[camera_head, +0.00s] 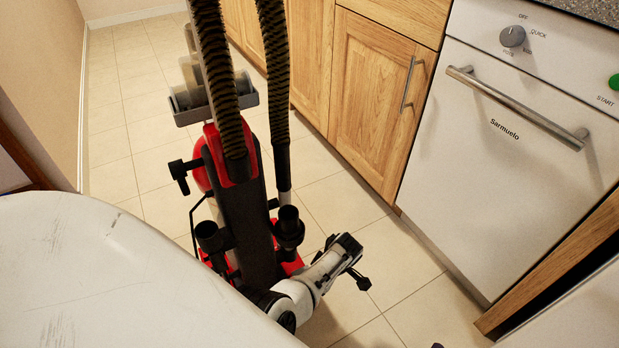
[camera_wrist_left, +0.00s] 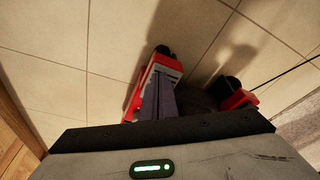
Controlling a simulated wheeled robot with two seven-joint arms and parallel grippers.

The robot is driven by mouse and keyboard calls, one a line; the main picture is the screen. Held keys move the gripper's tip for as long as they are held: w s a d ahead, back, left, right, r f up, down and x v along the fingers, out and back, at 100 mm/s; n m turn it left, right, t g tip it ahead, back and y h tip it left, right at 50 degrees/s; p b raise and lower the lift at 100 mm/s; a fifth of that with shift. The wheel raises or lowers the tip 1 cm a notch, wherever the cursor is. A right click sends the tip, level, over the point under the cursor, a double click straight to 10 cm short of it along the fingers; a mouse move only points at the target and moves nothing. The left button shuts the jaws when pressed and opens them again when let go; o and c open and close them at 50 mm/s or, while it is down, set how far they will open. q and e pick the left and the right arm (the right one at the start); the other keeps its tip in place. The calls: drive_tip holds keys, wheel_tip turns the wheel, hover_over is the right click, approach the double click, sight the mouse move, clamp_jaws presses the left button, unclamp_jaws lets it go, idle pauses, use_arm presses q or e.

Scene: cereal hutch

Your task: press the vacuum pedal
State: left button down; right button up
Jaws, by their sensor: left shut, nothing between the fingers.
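A red and black upright vacuum (camera_head: 250,215) stands on the tile floor in the middle of the head view, with ribbed hoses rising from it. My left gripper (camera_head: 361,282) is low, to the right of the vacuum's base, past a white wrist link. In the left wrist view it looks shut and empty (camera_wrist_left: 157,102), in front of red and black vacuum parts (camera_wrist_left: 140,88) near the floor. I cannot tell whether it touches them. I cannot pick out the pedal with certainty; the lower base is partly hidden by my arm.
Wooden cabinets (camera_head: 372,100) and a white dishwasher (camera_head: 500,150) with a bar handle line the right side. A beige wall (camera_head: 45,80) is on the left. Tile floor (camera_head: 385,265) is clear between the vacuum and the dishwasher.

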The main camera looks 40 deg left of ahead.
use_arm(q)
drive_tip(key=shift+s+d+f, duration=0.1)
drive_tip(key=shift+d+f, duration=0.35)
drive_tip(key=shift+d, duration=0.15)
drive_tip(key=shift+s+d+f, duration=0.1)
drive_tip(key=shift+d+f, duration=0.3)
drive_tip(key=shift+d, duration=0.2)
use_arm(e)
drive_tip(key=f, duration=0.3)
drive_tip(key=shift+s+d, duration=0.15)
drive_tip(key=shift+s, duration=0.15)
drive_tip(key=shift+r, duration=0.1)
use_arm(q)
wheel_tip(320, 180, up, 9)
drive_tip(key=p, duration=0.9)
drive_tip(key=shift+w+r+p, duration=0.2)
drive_tip(key=shift+w+p, duration=0.1)
use_arm(e)
wheel_tip(320, 180, up, 10)
drive_tip(key=shift+w+f, duration=0.25)
drive_tip(key=shift+w, duration=0.2)
drive_tip(key=shift+d, duration=0.1)
